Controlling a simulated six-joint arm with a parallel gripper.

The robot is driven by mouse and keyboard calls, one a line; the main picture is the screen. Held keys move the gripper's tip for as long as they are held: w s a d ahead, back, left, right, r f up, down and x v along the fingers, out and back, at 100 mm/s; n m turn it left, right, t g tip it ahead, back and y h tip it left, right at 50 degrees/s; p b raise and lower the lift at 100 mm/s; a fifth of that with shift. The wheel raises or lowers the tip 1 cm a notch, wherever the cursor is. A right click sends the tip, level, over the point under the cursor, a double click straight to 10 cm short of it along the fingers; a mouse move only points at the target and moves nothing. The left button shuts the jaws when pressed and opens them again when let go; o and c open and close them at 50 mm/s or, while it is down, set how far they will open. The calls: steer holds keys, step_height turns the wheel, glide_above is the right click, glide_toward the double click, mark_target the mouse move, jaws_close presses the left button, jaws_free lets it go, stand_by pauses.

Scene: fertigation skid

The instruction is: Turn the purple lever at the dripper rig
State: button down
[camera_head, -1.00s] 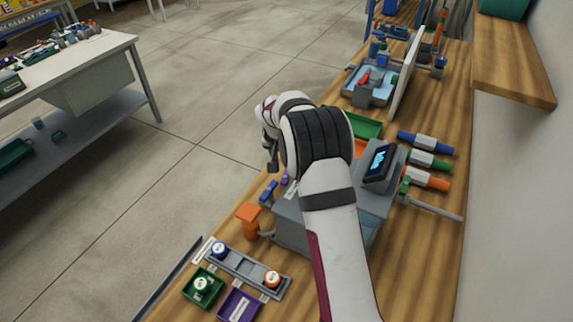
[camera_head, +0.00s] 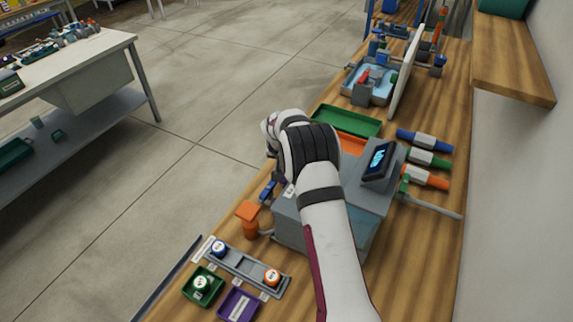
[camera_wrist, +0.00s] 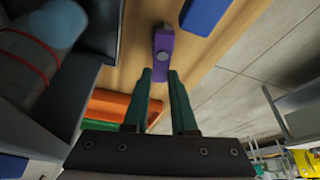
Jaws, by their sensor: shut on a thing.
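In the wrist view the purple lever (camera_wrist: 163,45) points toward my gripper (camera_wrist: 159,74). Its near end lies between the two green fingertips, and the fingers are shut on it. In the head view my arm's wrist covers the fingers, and the purple lever is hidden behind it. The grey dripper rig housing (camera_head: 360,205) with a small display (camera_head: 379,160) stands beside and beneath my arm.
A blue lever (camera_head: 267,190) and an orange part (camera_head: 248,215) sit at the rig's near-left side. A green tray (camera_head: 345,121) lies beyond. Blue, green and orange handled pieces (camera_head: 425,160) lie right. Cups and small bins are at front left.

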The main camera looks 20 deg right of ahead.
steer(key=shift+a+n, duration=0.15)
steer(key=shift+n, duration=0.55)
steer(key=c, duration=0.7)
jaws_free()
steer(key=shift+r, duration=0.1)
steer(key=shift+y, duration=0.3)
steer(key=v, duration=1.5)
steer(key=shift+s+a+r, duration=0.1)
steer(key=shift+s+r, duration=0.05)
steer(key=shift+r, duration=0.1)
